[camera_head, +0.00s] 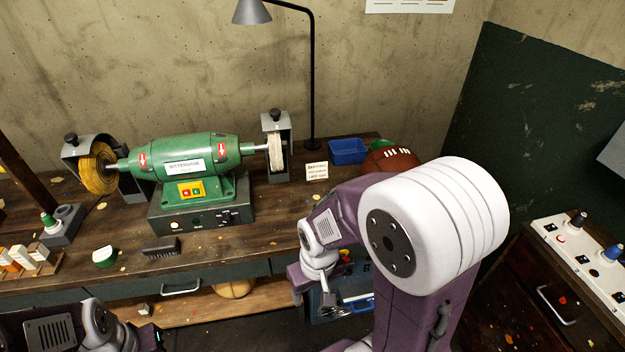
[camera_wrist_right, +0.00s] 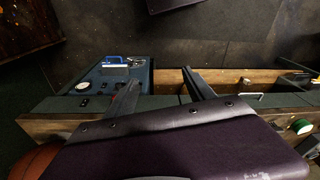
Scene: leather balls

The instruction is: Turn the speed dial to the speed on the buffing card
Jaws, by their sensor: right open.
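The green buffing machine (camera_head: 185,155) stands on the bench, with a yellow wheel at left and a white wheel at right. Its dark base (camera_head: 200,217) has small controls on the front, including a dark round knob (camera_head: 223,216) that may be the speed dial; its setting is too small to read. A small white card (camera_head: 317,171) with dark print stands right of the machine; its text is unreadable. My right gripper (camera_head: 335,308) is low in front of the bench, right of the machine. In the right wrist view its fingers (camera_wrist_right: 160,78) are apart and empty. My left gripper is out of view.
A blue tray (camera_head: 347,151), a brown laced ball (camera_head: 390,160) and a lamp (camera_head: 312,80) stand at the bench's back right. A brush (camera_head: 161,248) and a green-and-white tin (camera_head: 104,256) lie in front. A white control panel (camera_head: 585,255) with knobs is at far right.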

